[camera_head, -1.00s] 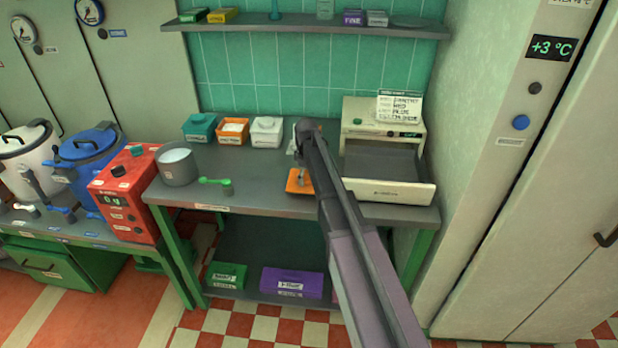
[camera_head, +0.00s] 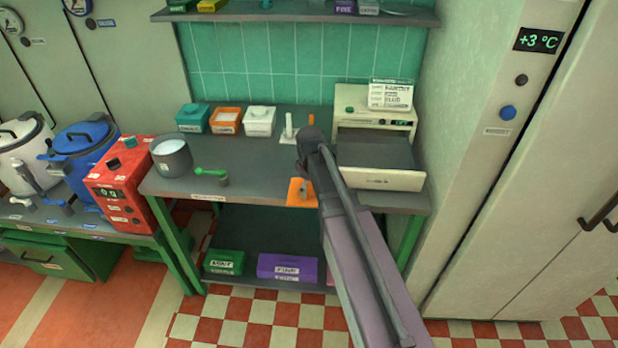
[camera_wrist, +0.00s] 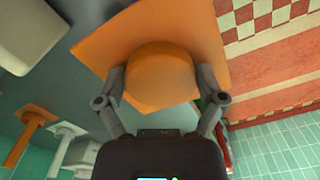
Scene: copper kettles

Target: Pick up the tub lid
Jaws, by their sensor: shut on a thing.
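An orange square lid (camera_head: 297,194) with a rounded orange knob shows near the front edge of the worktop. In the wrist view, the lid (camera_wrist: 205,40) fills the upper middle. My gripper (camera_wrist: 160,82) has its two grey fingers on either side of the knob and is shut on it. In the head view my gripper (camera_head: 306,187) is mostly hidden behind my arm. The lid's near edge overlaps the worktop's front edge, and floor shows past it in the wrist view. An open orange tub (camera_head: 226,121) with pale contents stands at the back of the worktop.
A teal tub (camera_head: 193,118) and a white tub (camera_head: 260,121) flank the orange tub. A grey pot (camera_head: 172,158) and green scoop (camera_head: 211,172) are left. A cream machine (camera_head: 375,128) stands right. A white upright piece (camera_head: 289,128) stands behind. The worktop's middle is clear.

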